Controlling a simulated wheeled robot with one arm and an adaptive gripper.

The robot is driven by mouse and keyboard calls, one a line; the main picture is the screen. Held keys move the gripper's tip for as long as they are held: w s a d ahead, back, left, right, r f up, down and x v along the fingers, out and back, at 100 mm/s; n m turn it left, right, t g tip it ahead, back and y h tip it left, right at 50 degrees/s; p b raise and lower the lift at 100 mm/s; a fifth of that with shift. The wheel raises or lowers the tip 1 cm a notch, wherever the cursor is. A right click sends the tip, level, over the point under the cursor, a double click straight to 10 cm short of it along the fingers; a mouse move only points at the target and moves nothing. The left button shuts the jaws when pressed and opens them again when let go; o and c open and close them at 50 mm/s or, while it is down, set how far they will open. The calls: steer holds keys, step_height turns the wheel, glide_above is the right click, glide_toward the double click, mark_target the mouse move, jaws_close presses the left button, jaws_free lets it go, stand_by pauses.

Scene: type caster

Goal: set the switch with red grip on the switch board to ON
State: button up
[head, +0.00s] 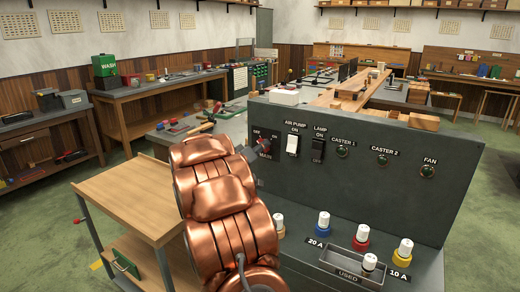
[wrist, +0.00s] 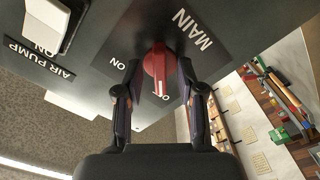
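The red switch grip (wrist: 158,66) sits on the dark panel under the MAIN label, upside down in the wrist view. Its narrow end with a white mark points toward a partly hidden label starting with O, away from the ON label beside it. My gripper (wrist: 160,80) is open, with one finger on each side of the grip and small gaps visible.
The white AIR PUMP rocker (head: 292,145) and black LAMP rocker (head: 317,150) are right of the MAIN switch. Several fuses and a USED tray (head: 345,268) are on the lower ledge. A wooden-topped cart (head: 130,200) stands at left.

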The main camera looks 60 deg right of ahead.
jaws_close()
stand_by(0.5)
steer(key=shift+w+f+m+b, duration=0.1)
steer(key=shift+m+b, duration=2.4)
steer(key=shift+m, duration=1.95)
steer(key=shift+w+m+b, duration=0.1)
steer(key=shift+m+b, duration=2.35)
steer(key=shift+m, duration=2)
jaws_free()
